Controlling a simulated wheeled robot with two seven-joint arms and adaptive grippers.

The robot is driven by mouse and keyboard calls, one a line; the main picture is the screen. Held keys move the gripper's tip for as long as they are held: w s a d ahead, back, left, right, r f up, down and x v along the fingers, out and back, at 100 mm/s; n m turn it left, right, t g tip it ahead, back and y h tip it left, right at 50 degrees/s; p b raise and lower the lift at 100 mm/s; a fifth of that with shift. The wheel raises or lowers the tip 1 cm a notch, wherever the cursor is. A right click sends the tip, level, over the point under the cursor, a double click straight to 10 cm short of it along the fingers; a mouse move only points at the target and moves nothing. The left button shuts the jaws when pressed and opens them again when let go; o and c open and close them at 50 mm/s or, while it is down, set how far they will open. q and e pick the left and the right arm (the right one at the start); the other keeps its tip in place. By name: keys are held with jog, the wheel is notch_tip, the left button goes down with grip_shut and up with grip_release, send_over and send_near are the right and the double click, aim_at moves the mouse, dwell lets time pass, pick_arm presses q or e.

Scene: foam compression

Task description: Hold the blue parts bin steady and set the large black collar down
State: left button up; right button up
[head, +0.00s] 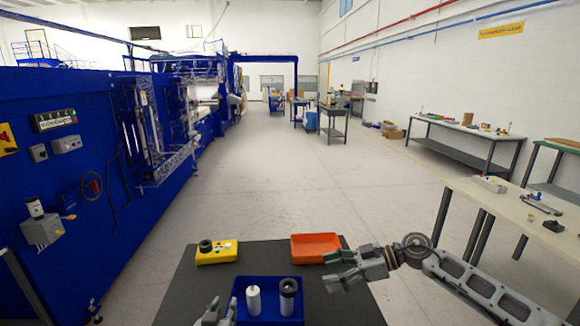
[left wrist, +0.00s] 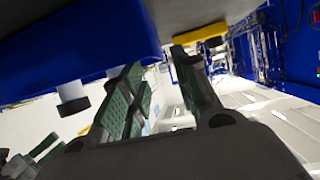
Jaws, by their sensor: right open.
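The blue parts bin (head: 239,312) stands at the front of the dark table. It holds a plain white cylinder (head: 253,301) and a pale cylinder with a large black collar (head: 289,287) around its top. In the left wrist view, the bin (left wrist: 80,45) is at upper left, with the black collar (left wrist: 73,106) on a white post below it. My left gripper (head: 212,310) is beside the bin's left side. Its fingers (left wrist: 157,58) are apart near the bin's end; contact is unclear. My right gripper (head: 329,270) is open and empty, right of the bin.
A yellow block (head: 217,258) with a black ring and a white knob sits at the table's back left. An orange tray (head: 316,247) lies at the back right, close to my right gripper. The dark table (head: 185,290) is bare left of the bin.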

pick_arm(q)
jog(key=shift+v, duration=2.15)
